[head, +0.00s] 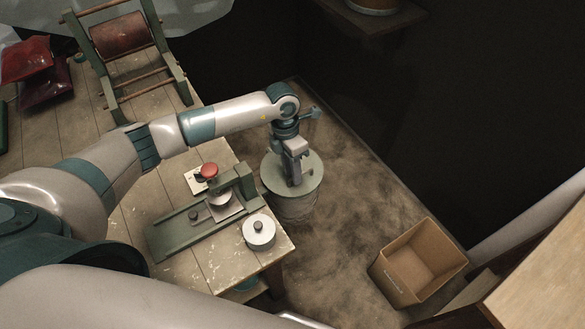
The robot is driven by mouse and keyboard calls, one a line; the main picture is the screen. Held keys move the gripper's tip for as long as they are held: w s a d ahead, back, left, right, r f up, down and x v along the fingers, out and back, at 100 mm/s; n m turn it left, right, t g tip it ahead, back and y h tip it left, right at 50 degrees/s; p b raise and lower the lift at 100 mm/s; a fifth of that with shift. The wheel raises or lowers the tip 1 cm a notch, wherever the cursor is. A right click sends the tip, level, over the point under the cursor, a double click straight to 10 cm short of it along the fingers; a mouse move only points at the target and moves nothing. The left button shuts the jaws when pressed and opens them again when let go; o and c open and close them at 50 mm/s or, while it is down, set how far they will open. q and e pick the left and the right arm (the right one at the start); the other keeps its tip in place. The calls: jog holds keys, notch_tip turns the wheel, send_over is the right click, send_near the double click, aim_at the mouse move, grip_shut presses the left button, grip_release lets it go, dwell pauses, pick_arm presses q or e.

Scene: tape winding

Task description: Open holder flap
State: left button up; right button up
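A green bench device (172,240) with a long flat base and an upright block (246,180) stands near the table's right corner. It looks like the holder, but I cannot make out its flap or whether that is open. A red knob (209,170) and a pale metal part (219,197) show at it. My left gripper (295,176) points down past the table's right edge, apart from the device. Its fingers are too small to tell whether they are open. My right gripper is out of view.
A round grey-green drum (309,172) stands below my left gripper. A white round knobbed weight (258,232) sits at the table corner. A wooden frame with a red roller (120,36) stands at the back left. An open cardboard box (398,270) is on the floor.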

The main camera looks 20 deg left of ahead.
pick_arm(q)
grip_shut()
dwell(1.4)
